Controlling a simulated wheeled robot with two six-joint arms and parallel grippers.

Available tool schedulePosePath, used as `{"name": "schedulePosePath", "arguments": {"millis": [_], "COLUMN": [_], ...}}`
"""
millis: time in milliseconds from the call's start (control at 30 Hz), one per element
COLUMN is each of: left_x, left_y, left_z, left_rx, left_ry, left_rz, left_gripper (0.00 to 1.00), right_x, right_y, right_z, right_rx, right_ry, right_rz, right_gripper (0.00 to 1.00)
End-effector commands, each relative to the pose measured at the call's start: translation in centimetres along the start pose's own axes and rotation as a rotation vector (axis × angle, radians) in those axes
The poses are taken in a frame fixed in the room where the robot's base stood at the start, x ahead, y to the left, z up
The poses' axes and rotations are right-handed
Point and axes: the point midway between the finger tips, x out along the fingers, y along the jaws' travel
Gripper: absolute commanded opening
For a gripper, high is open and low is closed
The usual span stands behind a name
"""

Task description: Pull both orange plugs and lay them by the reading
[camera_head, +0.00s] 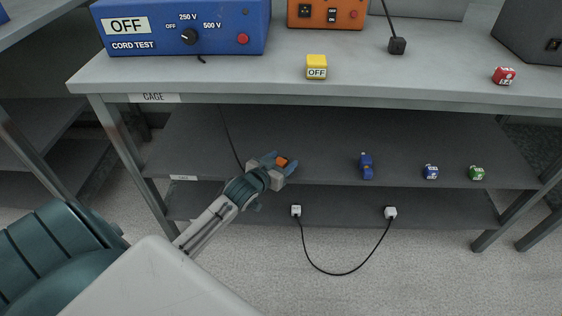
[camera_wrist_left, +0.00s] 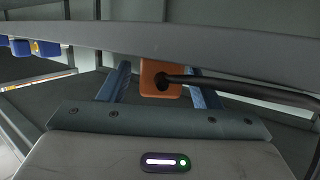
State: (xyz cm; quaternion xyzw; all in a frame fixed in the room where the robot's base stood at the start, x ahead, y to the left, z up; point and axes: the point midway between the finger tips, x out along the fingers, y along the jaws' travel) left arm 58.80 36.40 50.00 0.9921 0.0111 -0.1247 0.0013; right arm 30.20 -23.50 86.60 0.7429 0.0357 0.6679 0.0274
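One orange plug (camera_head: 282,161) is between the fingers of my left gripper (camera_head: 280,163), over the shelf under the bench. In the left wrist view the plug (camera_wrist_left: 150,78) has a black cord running right from it, and gaps show between it and both fingers of the left gripper (camera_wrist_left: 158,80). The gripper is open around the plug. A second orange plug is not visible. A blue CORD TEST box (camera_head: 180,28) on the bench has an OFF panel (camera_head: 125,25), a 250 V / 500 V knob and a red button. My right gripper is not in view.
The grey bench (camera_head: 400,80) holds a yellow OFF cube (camera_head: 316,67), a red cube (camera_head: 504,76), a black plug (camera_head: 397,46) and an orange box (camera_head: 328,14). Blue and green pieces (camera_head: 431,172) sit on the shelf. Two white plugs (camera_head: 296,211) on a black cord are below. The bench edge overhangs my gripper.

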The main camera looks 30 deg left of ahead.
Motion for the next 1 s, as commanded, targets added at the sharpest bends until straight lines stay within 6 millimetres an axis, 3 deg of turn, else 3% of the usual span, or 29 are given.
{"name": "schedulePosePath", "arguments": {"millis": [367,600,800,1000], "left_x": [-0.6,-4.5,-8.1,-10.3], "left_y": [0.0,0.0,0.0,0.0], "left_z": [0.0,-0.1,-0.1,0.0], "left_rx": [0.002,0.004,0.003,0.002], "left_ry": [-0.002,-0.004,-0.004,-0.001], "left_rz": [0.000,0.001,0.001,0.001], "left_gripper": [0.57,0.57,0.57,0.57], "right_x": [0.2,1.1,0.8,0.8], "right_y": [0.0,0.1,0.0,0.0], "right_z": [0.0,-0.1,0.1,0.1], "right_rx": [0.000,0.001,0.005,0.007], "right_ry": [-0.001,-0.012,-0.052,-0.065], "right_rz": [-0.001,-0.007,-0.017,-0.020], "right_gripper": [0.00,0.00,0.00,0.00]}}
